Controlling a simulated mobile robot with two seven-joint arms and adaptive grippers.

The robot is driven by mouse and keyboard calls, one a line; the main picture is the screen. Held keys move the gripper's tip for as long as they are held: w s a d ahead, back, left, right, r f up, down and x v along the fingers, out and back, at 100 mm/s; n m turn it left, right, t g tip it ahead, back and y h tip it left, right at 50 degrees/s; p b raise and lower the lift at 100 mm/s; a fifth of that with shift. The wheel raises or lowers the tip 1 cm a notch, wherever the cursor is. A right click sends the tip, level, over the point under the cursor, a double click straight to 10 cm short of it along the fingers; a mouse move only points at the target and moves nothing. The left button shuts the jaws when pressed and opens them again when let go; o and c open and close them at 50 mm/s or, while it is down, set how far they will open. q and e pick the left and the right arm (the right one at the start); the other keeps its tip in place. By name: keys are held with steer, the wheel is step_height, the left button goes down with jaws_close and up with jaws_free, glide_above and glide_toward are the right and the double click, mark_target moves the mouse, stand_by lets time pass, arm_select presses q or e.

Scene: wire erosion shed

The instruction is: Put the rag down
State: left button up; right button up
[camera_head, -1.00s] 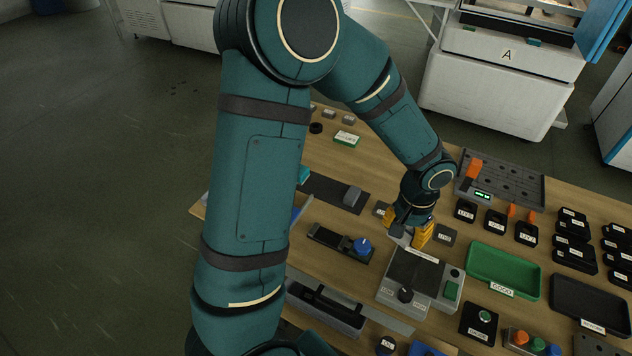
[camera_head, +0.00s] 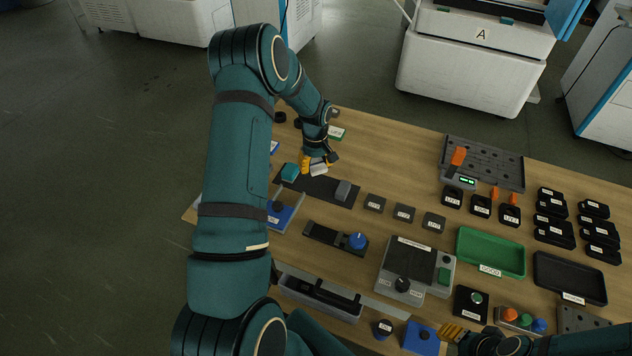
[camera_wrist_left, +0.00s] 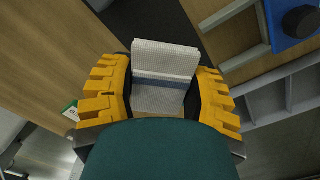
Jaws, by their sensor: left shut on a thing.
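The rag is a small pale folded cloth with a blue-grey stripe, clear in the left wrist view (camera_wrist_left: 165,60). My left gripper (camera_head: 317,163) is shut on it, with yellow fingers on both sides. In the head view the rag (camera_head: 319,169) shows as a small white piece by the fingertips, at the far edge of a dark mat (camera_head: 318,187). I cannot tell whether it touches the surface. My right gripper (camera_head: 462,336) is at the bottom edge of the head view; its opening is unclear.
A teal block (camera_head: 290,171) and a grey block (camera_head: 343,190) are on the mat. A green-and-white box (camera_head: 337,132) lies behind the gripper. Bare wood is free right of the gripper. Labelled dark blocks, a grey device (camera_head: 416,262) and a green tray (camera_head: 491,252) stand farther right.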

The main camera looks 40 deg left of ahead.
mark_target(316, 186)
arm_select(q)
step_height(316, 186, down, 8)
steer(key=shift+r+b, duration=0.1)
steer(key=shift+b, duration=0.25)
arm_select(e)
steer(key=shift+s+f, duration=0.15)
steer(key=shift+f, duration=0.2)
arm_select(q)
steer(key=shift+s+d+f+b, duration=0.15)
steer(key=shift+f+b, duration=0.4)
steer(key=shift+b, duration=0.05)
steer(key=o, duration=1.1)
steer(key=shift+c, duration=0.2)
steer(key=shift+o, duration=0.8)
steer(key=shift+f, duration=0.15)
arm_select(e)
steer(key=shift+s+f, duration=0.25)
steer(key=shift+f, duration=0.35)
